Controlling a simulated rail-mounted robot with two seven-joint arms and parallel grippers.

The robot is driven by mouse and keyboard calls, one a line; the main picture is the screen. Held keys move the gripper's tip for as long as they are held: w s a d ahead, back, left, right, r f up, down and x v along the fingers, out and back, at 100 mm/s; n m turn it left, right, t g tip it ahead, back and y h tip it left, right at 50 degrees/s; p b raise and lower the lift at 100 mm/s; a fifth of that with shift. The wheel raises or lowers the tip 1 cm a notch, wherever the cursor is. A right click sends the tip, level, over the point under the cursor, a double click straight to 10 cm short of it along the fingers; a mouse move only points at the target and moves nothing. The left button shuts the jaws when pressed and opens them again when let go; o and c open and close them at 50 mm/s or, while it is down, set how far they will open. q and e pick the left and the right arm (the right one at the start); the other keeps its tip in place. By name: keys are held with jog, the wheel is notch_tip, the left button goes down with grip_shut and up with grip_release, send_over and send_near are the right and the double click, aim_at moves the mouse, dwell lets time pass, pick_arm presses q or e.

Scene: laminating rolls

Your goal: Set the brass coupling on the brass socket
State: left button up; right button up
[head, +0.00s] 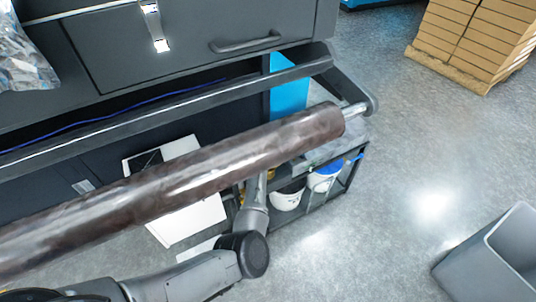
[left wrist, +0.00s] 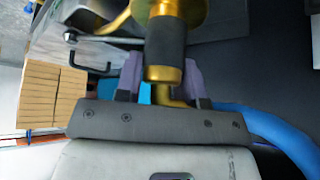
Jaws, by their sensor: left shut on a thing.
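The brass coupling (left wrist: 164,74), with a black sleeve (left wrist: 165,45) around its middle, is between the purple-grey fingers of my left gripper (left wrist: 162,82) in the left wrist view. The gripper is shut on it. A brass elbow (left wrist: 172,102) below it leads towards a blue hose (left wrist: 258,125). A wide brass flange (left wrist: 192,12) shows at the top of the sleeve; I cannot tell whether it belongs to the coupling or the brass socket. In the head view the roll hides my left gripper and the coupling. My right gripper is in neither view.
A long brown film-covered roll (head: 190,175) crosses the head view in front of the dark machine (head: 180,50). A shelf cart with white tubs (head: 287,197) stands below its right end. A grey bin (head: 490,255) and stacked cartons (head: 478,40) stand right. The floor between is clear.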

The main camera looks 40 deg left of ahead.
pick_arm(q)
jog(key=shift+f, duration=0.15)
jog(key=shift+f, duration=0.4)
jog(key=o, duration=0.8)
jog(key=shift+c, duration=0.2)
jog(key=p+v, duration=0.3)
jog(key=p, duration=0.2)
jog(key=shift+s+r+p, duration=0.1)
jog(key=shift+r+p, duration=0.25)
jog(key=p+v, duration=0.7)
jog(key=p, duration=0.4)
jog(key=shift+s, duration=0.15)
jog(key=shift+d, duration=0.1)
dwell(0.4)
